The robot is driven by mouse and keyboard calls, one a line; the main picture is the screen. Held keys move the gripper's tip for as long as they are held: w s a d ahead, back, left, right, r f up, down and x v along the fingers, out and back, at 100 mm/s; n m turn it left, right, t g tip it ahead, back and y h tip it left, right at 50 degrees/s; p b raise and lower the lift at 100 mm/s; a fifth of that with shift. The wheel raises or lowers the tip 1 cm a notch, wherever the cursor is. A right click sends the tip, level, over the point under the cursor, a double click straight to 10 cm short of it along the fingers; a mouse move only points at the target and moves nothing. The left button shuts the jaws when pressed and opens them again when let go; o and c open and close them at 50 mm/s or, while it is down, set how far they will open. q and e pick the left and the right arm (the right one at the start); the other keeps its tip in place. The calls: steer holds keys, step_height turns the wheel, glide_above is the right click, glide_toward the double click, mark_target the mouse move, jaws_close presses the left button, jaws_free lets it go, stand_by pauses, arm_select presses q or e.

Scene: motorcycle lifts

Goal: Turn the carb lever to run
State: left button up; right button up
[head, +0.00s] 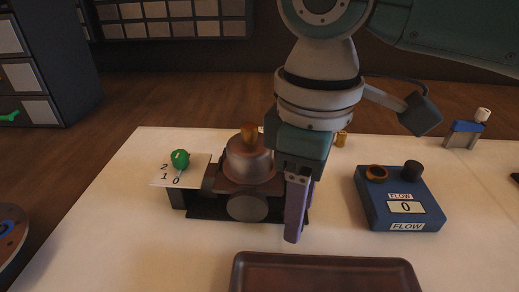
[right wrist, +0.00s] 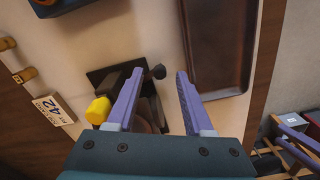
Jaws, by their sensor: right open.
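The carburetor (head: 250,170) stands on the pale bench, a dark metal body with a brass-coloured top. A green knob (head: 180,159) sits at its left by a white plate (head: 163,180) marked 2, 1, 0. My right gripper (head: 294,238) points down at the carburetor's right side and hides part of it. In the right wrist view the gripper (right wrist: 155,95) is open, with a dark arm with a round end (right wrist: 158,72) in view between and beyond its fingers. A yellow knob (right wrist: 98,110) is beside the left finger. I cannot tell which part is the carb lever.
A blue FLOW box (head: 400,222) reading 0 stands to the right. A brown tray (head: 325,258) lies at the front. A blue-and-white stand (head: 463,132) is at the back right. A tag marked 42 (right wrist: 52,109) shows in the wrist view.

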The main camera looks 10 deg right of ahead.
steer(key=shift+f, duration=0.8)
jaws_close()
